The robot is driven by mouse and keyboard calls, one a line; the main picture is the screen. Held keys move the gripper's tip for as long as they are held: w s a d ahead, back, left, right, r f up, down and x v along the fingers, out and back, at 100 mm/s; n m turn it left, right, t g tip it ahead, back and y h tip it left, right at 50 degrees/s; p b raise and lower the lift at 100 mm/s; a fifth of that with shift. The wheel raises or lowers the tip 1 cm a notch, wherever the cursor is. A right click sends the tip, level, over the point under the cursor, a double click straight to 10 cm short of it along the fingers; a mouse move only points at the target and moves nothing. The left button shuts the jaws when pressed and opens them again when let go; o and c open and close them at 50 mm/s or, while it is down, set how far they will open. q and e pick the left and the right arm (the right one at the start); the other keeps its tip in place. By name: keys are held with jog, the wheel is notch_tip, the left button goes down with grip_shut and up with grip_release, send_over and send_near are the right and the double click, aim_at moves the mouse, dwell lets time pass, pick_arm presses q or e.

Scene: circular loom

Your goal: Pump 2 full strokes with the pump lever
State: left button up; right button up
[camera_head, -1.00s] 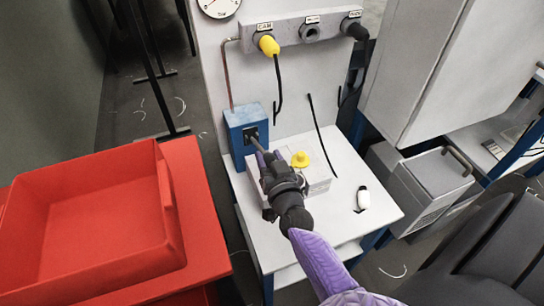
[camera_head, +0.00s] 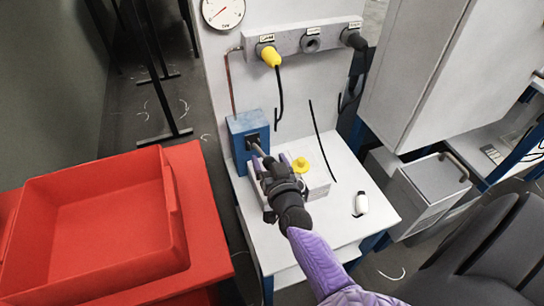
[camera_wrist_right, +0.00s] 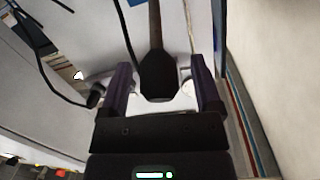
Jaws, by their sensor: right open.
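The pump is a blue box (camera_head: 247,133) on the white bench, with a dark opening in its front. The pump lever (camera_head: 258,150) comes out of that opening as a short metal rod toward my right gripper (camera_head: 266,168). In the right wrist view the lever's dark grip (camera_wrist_right: 158,76) lies between the two purple-sided fingers of my right gripper (camera_wrist_right: 161,68). The gripper is open, with visible gaps between the grip and both fingers. My left gripper is not in view.
A white box with a yellow knob (camera_head: 300,164) stands just right of my gripper. A dial gauge (camera_head: 223,11) and a port bar with a yellow plug (camera_head: 269,55) are on the panel. A red tray (camera_head: 178,225) is left; a grey cabinet (camera_head: 411,60) is right.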

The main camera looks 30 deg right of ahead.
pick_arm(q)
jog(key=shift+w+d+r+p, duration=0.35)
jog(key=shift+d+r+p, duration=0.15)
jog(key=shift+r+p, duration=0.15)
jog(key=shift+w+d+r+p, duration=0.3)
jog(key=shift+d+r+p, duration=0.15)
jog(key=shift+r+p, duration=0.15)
pick_arm(e)
jog(key=v, duration=0.9)
jog(key=shift+s, duration=0.3)
jog(key=shift+a+r, duration=0.1)
